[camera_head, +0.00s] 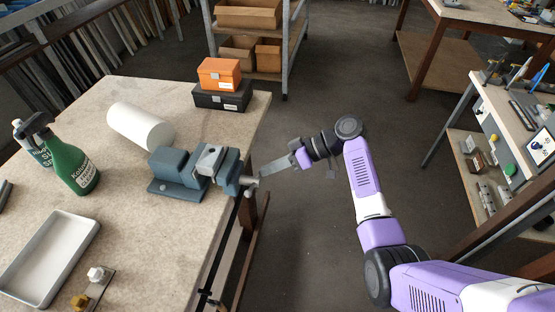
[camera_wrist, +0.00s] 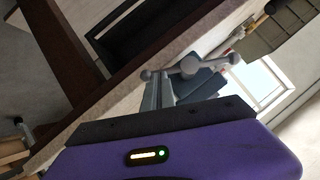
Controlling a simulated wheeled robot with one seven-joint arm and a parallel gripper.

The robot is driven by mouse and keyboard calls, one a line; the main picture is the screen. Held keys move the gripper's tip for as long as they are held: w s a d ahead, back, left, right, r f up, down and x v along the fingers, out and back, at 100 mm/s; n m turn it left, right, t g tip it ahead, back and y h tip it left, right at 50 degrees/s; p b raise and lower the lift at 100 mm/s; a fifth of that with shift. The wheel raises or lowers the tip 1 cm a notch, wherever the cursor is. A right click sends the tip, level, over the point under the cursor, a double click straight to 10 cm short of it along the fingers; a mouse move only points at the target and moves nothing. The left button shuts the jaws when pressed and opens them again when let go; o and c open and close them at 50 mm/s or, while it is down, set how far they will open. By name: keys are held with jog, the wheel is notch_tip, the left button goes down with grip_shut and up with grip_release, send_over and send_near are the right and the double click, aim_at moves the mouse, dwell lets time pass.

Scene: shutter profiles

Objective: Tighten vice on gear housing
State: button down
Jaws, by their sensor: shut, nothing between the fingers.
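The blue-grey vice (camera_head: 176,181) stands at the right edge of the workbench, its jaws and screw end facing right. A light grey metal block, apparently the gear housing (camera_head: 209,160), sits between its jaws. My gripper (camera_head: 261,174) reaches in from the right, with its fingers shut and its tips close to the vice's handle (camera_head: 249,182). I cannot tell whether they touch it. In the wrist view the vice (camera_wrist: 203,84) appears beyond my purple wrist, with a ball-ended handle bar (camera_wrist: 210,62) in front of it.
The workbench (camera_head: 150,245) also holds a white cylinder (camera_head: 140,127), a green spray bottle (camera_head: 70,165), a grey tray (camera_head: 82,224), and an orange box (camera_head: 219,73) on a black case (camera_head: 222,96). The floor (camera_head: 320,235) right of the bench is open around my arm.

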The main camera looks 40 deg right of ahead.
jog(key=f+b, duration=0.2)
jog(key=shift+s+a+f, duration=0.15)
jog(key=shift+a+f, duration=0.05)
jog(key=shift+f, duration=0.15)
jog(key=shift+a+f+b, duration=0.1)
jog(key=shift+a+b, duration=0.05)
jog(key=shift+b, duration=0.25)
jog(key=shift+s, duration=0.1)
dwell(0.4)
jog(key=b+v, duration=0.1)
jog(key=v, duration=0.7)
dwell(0.5)
